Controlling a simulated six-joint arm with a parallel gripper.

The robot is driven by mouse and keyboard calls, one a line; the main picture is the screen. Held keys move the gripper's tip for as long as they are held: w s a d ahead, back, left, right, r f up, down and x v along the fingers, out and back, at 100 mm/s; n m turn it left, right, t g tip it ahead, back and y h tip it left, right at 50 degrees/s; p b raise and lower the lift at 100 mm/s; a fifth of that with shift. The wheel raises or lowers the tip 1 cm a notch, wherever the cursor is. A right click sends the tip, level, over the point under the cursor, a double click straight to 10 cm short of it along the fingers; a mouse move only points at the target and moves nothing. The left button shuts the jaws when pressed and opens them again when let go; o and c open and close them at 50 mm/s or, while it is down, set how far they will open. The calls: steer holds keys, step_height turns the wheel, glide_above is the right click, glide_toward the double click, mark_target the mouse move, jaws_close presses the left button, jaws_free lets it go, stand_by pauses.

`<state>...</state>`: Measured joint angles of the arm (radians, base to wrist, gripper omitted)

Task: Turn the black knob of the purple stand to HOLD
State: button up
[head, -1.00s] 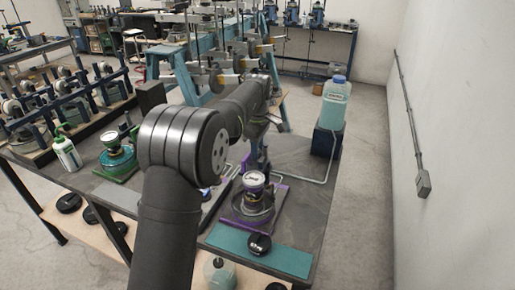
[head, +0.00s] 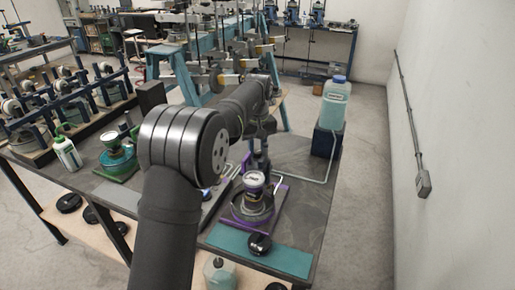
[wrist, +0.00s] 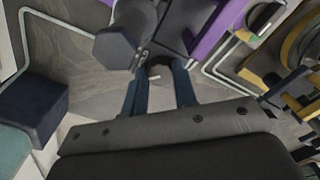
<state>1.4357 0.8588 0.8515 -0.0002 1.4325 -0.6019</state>
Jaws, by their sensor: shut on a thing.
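In the head view my arm hides most of the gripper and knob. I cannot read a HOLD label.
A bottle of pale liquid (head: 336,104) stands on a dark blue block (head: 325,141) at the bench's right back. A pale tube (head: 318,180) runs from there toward the stand. A green stand (head: 116,160) and a spray bottle (head: 67,153) are left of my arm.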

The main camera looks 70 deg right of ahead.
mark_target(257, 151)
steer(key=m, duration=0.5)
steer(key=shift+r, duration=0.1)
steer(key=shift+m, duration=0.3)
stand_by(0.4)
steer(key=o, duration=0.7)
step_height(257, 151, up, 17)
steer(key=shift+r, duration=0.2)
stand_by(0.5)
